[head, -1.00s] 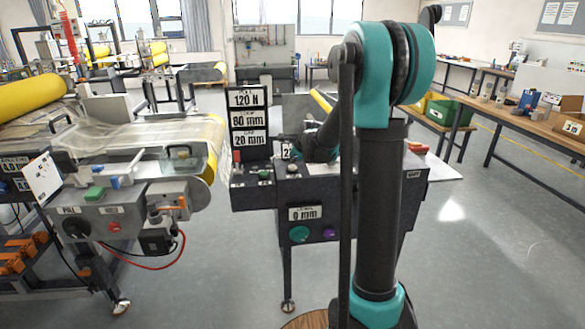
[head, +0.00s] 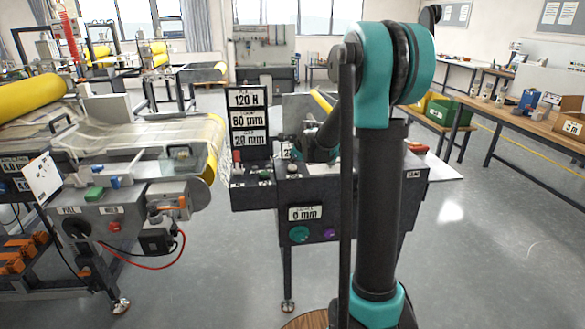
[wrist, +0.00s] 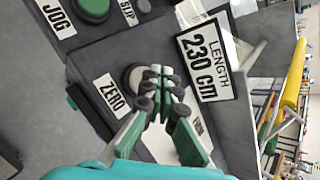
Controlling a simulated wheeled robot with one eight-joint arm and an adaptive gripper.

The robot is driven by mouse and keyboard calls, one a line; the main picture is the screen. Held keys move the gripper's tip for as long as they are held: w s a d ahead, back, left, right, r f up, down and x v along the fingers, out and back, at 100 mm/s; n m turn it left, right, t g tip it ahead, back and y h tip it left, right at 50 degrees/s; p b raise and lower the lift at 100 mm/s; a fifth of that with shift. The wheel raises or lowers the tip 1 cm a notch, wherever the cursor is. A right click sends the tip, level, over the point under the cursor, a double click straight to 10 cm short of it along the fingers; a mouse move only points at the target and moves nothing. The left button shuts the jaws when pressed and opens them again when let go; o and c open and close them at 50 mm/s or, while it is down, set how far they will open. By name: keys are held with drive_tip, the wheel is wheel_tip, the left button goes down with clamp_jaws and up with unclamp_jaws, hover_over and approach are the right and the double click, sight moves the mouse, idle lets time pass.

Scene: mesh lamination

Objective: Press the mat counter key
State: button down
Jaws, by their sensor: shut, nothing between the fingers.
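The wrist view shows a round grey key (wrist: 131,76) next to a ZERO label (wrist: 108,93) on a dark console (wrist: 92,58). A sign beside it reads LENGTH 230 cm (wrist: 206,60). My gripper (wrist: 158,84) is shut and empty. Its fingertips overlap the right side of the grey key in the picture; I cannot tell whether they touch it. In the head view the console (head: 325,192) stands in the middle, with a pale round key (head: 293,168) on its top. The fingers are too small to make out there.
A green JOG button (wrist: 93,8) and a smaller SLIP button (wrist: 143,6) sit near the grey key. A black sign post (head: 249,150) rises behind the console. The roller machine (head: 125,190) stands to the left. Open floor lies to the right.

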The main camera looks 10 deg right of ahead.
sight(293, 167)
drive_tip(key=shift+f, duration=0.2)
drive_tip(key=shift+f, duration=0.25)
drive_tip(key=shift+f, duration=0.5)
idle(0.8)
idle(0.3)
drive_tip(key=shift+r, duration=0.95)
drive_tip(key=shift+r, duration=0.1)
drive_tip(key=shift+r, duration=2.4)
